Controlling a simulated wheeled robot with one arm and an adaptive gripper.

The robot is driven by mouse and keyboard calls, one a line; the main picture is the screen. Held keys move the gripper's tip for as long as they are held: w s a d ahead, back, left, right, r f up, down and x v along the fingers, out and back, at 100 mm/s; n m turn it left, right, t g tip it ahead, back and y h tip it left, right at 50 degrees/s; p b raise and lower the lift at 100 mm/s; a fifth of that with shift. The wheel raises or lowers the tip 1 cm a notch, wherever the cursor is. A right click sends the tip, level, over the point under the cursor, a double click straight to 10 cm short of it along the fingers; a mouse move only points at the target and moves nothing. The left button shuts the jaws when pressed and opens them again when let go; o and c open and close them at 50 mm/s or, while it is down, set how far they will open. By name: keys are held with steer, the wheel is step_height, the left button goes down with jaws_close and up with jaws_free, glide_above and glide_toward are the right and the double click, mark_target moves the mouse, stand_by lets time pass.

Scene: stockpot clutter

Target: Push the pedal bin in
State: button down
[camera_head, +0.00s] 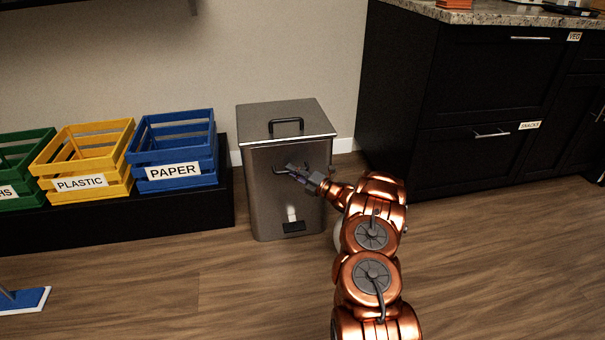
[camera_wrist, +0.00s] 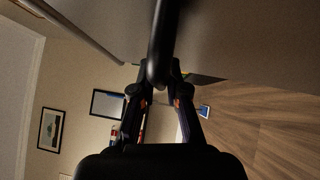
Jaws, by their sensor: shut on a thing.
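The pedal bin (camera_head: 265,205) is a grey metal box standing upright on the floor in the middle of the head view. It has a black handle (camera_head: 286,122) on its lid, a front handle (camera_head: 279,169) and a dark pedal (camera_head: 294,227) low on the front. My gripper (camera_head: 293,171) is at the bin's upper front. In the wrist view my gripper (camera_wrist: 158,75) is shut on the dark front handle (camera_wrist: 160,45), which passes between the fingers. The grip itself is partly hidden in the head view.
A black low platform (camera_head: 120,222) left of the bin carries green, yellow and blue (camera_head: 175,150) crates. Black cabinets (camera_head: 480,100) stand to the right, with a gap beside the bin. A blue-and-white mop head (camera_head: 24,299) lies at lower left. The wooden floor in front is mostly clear.

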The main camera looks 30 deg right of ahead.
steer(key=shift+d, duration=0.2)
steer(key=c, duration=1.5)
jaws_free()
steer(key=o, duration=0.3)
steer(key=shift+a, duration=0.15)
steer(key=v, duration=1.2)
